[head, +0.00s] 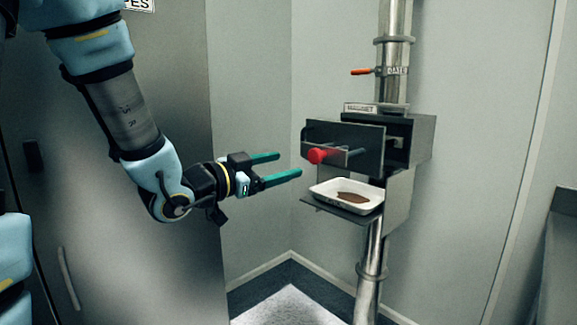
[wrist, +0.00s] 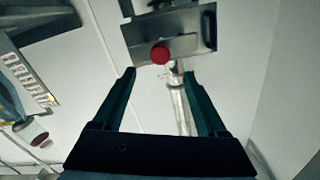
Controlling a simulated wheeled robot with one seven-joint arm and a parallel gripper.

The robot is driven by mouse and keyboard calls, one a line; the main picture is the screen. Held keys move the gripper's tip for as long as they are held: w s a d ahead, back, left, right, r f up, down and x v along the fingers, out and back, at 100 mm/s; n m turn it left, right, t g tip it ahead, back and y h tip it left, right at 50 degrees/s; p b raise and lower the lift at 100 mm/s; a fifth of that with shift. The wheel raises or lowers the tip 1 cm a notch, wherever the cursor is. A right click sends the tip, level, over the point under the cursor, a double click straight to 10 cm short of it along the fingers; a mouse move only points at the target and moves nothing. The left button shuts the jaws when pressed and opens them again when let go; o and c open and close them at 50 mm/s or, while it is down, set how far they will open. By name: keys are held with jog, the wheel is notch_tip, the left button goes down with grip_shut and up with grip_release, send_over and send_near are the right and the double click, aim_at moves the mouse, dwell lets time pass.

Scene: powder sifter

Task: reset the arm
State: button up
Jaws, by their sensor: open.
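My gripper (head: 290,165) is open and empty, with its two green fingers spread apart. In the head view it is in the air to the left of the dark sifter box (head: 345,142), apart from it. The box carries a red knob (head: 317,156) on its front left. In the wrist view my gripper (wrist: 160,85) shows both fingers with nothing between them. The red knob (wrist: 160,55) appears beyond the fingertips. My arm is bent at the elbow and reaches in from the upper left.
A white tray (head: 322,195) with brown powder (head: 352,197) sits on a shelf below the box. A metal pipe (head: 396,55) with an orange-red handle (head: 361,72) runs above. A grey cabinet (head: 120,230) stands behind my arm. Open air lies in front of the corner walls.

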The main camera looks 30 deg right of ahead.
dwell(0.4)
jog(key=w+a+f+n+t+y+p, duration=0.2)
jog(key=w+a+f+n+y, duration=0.25)
jog(key=a, duration=0.35)
jog(key=w+a+f+n+t+y+p, duration=0.1)
jog(key=w+a+f+n+t+y, duration=0.2)
jog(key=w+a+y, duration=0.4)
jog(key=s+a+f+n+g+y+p, duration=0.25)
jog(key=a+n+y, duration=0.2)
jog(key=a, duration=0.65)
jog(key=s+a+f+n+g+y, duration=0.1)
jog(key=s+a+f+n+g, duration=0.1)
jog(key=s+a+n+g, duration=0.3)
jog(key=s+a, duration=0.3)
jog(key=s, duration=0.2)
jog(key=shift+p, duration=0.3)
